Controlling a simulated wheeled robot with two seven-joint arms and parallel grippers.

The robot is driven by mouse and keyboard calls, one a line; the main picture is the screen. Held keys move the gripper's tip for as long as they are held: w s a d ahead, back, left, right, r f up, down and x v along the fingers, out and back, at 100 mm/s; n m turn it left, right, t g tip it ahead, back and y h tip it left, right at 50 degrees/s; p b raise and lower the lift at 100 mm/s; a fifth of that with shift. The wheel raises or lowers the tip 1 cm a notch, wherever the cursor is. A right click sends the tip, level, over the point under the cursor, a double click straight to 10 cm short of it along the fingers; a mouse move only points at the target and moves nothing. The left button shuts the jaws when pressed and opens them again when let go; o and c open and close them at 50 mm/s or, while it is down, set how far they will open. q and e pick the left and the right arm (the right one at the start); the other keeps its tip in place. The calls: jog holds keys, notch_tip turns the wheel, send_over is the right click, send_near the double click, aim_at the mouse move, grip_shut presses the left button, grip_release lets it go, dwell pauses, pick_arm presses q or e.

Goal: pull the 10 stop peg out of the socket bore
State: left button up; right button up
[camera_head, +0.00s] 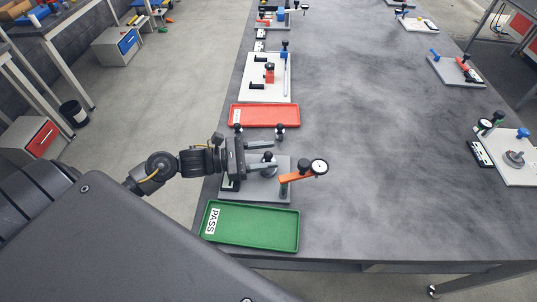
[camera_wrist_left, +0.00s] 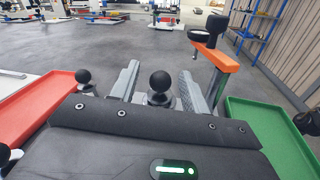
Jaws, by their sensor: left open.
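My left gripper (camera_head: 271,154) is open over the grey fixture plate (camera_head: 262,196), its two fingers pointing right. A black ball-knobbed peg (camera_head: 268,158) stands between the fingers; its knob also shows between them in the left wrist view (camera_wrist_left: 160,81). The fingers look apart from the knob on both sides. I cannot read a size mark on this peg, and its lower part and the socket bore are hidden. Another black-knobbed peg (camera_head: 280,130) stands beyond the gripper, with one more black knob (camera_head: 238,128) to its left. My right gripper is not in view.
An orange arm with a dial gauge (camera_head: 319,166) stands just right of the gripper, on the same plate. A green PASS tray (camera_head: 298,232) lies in front and a red tray (camera_head: 298,115) behind. The table to the right is clear up to other fixtures.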

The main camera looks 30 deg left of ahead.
pick_arm(q)
jog(key=shift+w+d, duration=0.25)
jog(key=shift+d, duration=0.15)
grip_shut()
jog(key=shift+r+b, duration=0.45)
jog(key=shift+r, duration=0.05)
jog(key=w+a+r+b, duration=0.3)
jog(key=w+a+r, duration=0.1)
jog(key=a+r, duration=0.2)
jog(key=w+a+r+b, duration=0.3)
jog(key=a+r, duration=0.2)
jog(key=r, duration=0.4)
jog(key=shift+w+a, duration=0.35)
jog(key=shift+w, duration=0.05)
